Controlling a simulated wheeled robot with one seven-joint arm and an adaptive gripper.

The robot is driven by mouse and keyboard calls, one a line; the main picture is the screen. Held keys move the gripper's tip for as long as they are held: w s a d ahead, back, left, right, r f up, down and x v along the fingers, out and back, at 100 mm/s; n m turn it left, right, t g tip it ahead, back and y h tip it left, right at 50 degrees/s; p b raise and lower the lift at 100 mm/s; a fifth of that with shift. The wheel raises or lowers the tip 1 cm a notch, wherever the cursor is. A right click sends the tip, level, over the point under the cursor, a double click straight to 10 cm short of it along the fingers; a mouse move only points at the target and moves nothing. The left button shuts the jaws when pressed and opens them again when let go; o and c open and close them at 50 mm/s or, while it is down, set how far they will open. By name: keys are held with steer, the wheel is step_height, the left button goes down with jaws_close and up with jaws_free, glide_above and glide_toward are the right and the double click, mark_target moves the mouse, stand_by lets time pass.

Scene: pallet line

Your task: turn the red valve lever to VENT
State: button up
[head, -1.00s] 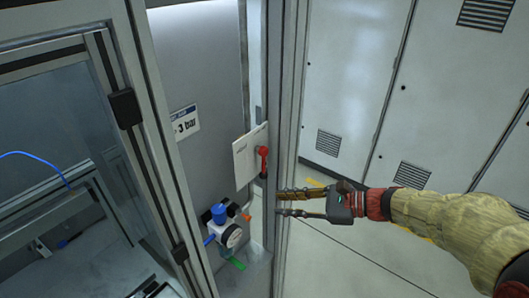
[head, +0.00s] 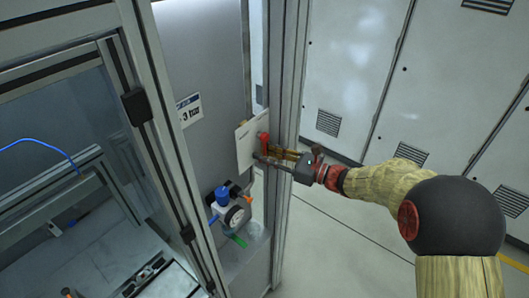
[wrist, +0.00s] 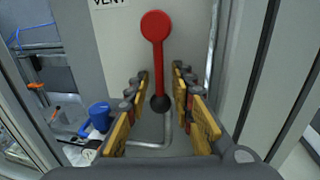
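The red valve lever (head: 263,138) is mounted at a pale plate (head: 246,146) beside the frame post. In the wrist view the lever (wrist: 156,55) points up, with a round red knob at its top and a dark pivot below. A VENT label (wrist: 108,3) is partly cut off at the top, left of the knob. My gripper (head: 263,151) is at the lever in the head view. In the wrist view my gripper (wrist: 161,74) is open, its fingers on either side of the lever's lower part with visible gaps. Whether the fingertips reach the lever's depth is unclear.
A regulator with a blue knob (head: 222,195) and gauge sits below left of the lever; its blue knob also shows in the wrist view (wrist: 99,115). The aluminium post (head: 289,120) stands close to my gripper. Grey cabinets (head: 350,75) stand behind, with open floor before them.

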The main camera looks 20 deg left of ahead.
steer(key=shift+a, duration=0.1)
steer(key=shift+c, duration=1.1)
steer(key=c, duration=0.4)
jaws_close()
